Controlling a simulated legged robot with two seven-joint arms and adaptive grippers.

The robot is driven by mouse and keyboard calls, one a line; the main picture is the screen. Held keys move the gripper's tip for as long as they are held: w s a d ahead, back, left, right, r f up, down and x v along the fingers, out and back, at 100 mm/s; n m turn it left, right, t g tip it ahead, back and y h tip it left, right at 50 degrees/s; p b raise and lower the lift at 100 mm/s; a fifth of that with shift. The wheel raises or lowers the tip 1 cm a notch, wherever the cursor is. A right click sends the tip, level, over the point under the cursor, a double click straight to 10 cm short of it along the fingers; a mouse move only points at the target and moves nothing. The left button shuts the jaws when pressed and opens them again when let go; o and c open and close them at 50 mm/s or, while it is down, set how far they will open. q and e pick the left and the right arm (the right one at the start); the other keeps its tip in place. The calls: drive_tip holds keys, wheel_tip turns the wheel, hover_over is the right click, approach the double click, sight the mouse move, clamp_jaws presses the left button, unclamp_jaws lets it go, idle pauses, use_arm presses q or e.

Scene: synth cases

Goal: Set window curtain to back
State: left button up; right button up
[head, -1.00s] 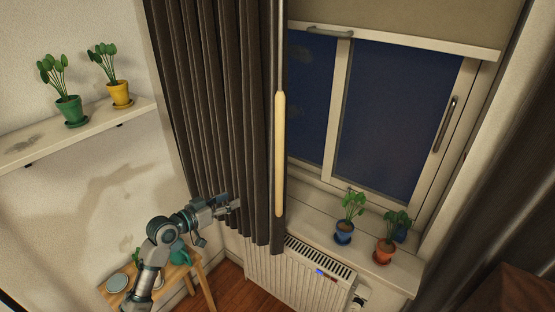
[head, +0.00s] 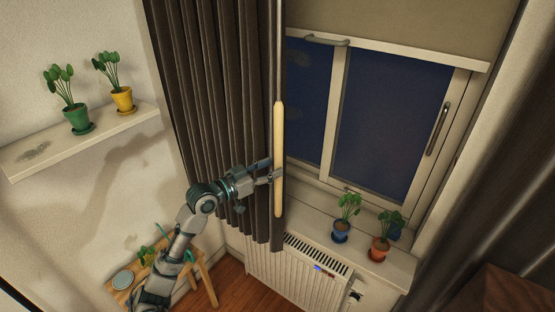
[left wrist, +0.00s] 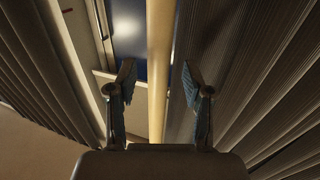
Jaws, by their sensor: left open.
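The dark window curtain (head: 215,90) hangs in folds on the left side of the window (head: 380,115). A pale wooden rod (head: 278,150) hangs upright at the curtain's right edge. My left gripper (head: 272,168) is open at the rod's left side in the head view. In the left wrist view the open fingers (left wrist: 158,85) are on either side of the rod (left wrist: 160,60), with the curtain (left wrist: 250,80) to the right. I cannot tell whether they touch the rod. My right gripper is not in view.
A radiator (head: 295,270) stands below the sill. The sill holds a blue pot (head: 341,236) and an orange pot (head: 380,253). A wall shelf (head: 110,130) with two potted plants is at left. A small wooden table (head: 205,280) stands below. Another curtain (head: 480,190) hangs at right.

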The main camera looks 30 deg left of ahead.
sight(278, 165)
use_arm(q)
drive_tip(key=x, duration=0.3)
drive_tip(key=shift+w+d+p, duration=0.2)
drive_tip(key=shift+d+p, duration=0.1)
drive_tip(key=shift+p, duration=0.05)
drive_tip(key=shift+a, duration=0.15)
drive_tip(key=shift+a, duration=0.15)
drive_tip(key=c, duration=0.8)
clamp_jaws()
